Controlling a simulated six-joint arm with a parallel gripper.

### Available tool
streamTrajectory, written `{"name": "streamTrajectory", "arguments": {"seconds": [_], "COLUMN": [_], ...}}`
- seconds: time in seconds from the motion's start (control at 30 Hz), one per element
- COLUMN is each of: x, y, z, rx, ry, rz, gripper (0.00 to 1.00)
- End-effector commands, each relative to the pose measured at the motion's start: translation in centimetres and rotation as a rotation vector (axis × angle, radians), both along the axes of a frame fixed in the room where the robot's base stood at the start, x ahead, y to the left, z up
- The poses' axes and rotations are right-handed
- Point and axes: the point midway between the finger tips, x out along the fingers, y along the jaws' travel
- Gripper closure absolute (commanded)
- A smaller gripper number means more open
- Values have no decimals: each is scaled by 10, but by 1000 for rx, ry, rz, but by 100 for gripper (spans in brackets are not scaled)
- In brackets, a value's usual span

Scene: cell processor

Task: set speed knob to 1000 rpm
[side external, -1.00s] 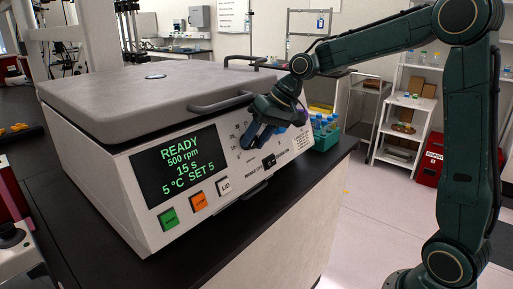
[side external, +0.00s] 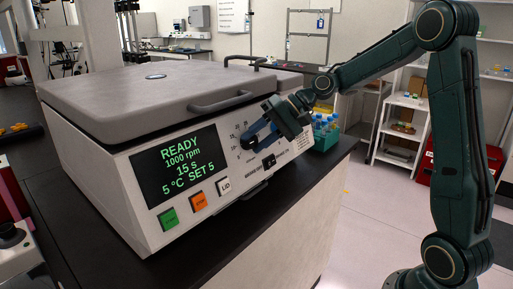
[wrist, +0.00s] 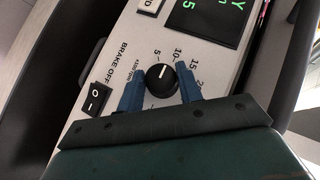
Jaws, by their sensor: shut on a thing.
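The speed knob (wrist: 162,80) is a black round dial with a white pointer line, in the middle of the wrist view. Its scale shows 5, 10, 15 and 20, marked x100 rpm. My gripper (wrist: 162,85) has its blue fingers on either side of the knob, shut on it. The green display (side external: 182,157) reads READY, 1000 rpm, 15 s, 5 °C, SET 5.
A black brake switch (wrist: 96,98) sits close beside the knob and also shows in the side view (side external: 269,161). Green, orange and white LID (side external: 224,185) buttons line the panel. The grey lid handle (side external: 220,102) juts out above. A rack of blue-capped tubes (side external: 325,138) stands to the right.

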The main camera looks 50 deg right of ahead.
Motion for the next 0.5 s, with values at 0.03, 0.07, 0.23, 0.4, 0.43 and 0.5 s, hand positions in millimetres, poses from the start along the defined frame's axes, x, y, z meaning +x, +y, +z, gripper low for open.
{"name": "streamTrajectory", "arguments": {"seconds": [0.03, 0.07, 0.23, 0.4, 0.43, 0.5], "x": [1, 1, 1, 1, 1, 1], "y": [-1, -1, -1, -1, -1, -1], "z": [0, 0, 0, 0, 0, 0], "rx": [5, 6, 8, 7, 7, 7], "ry": [-1, -1, -2, -1, -2, -2], "rz": [-5, -5, -5, -5, -5, -5], "gripper": [87, 87, 87, 62, 57, 43]}}
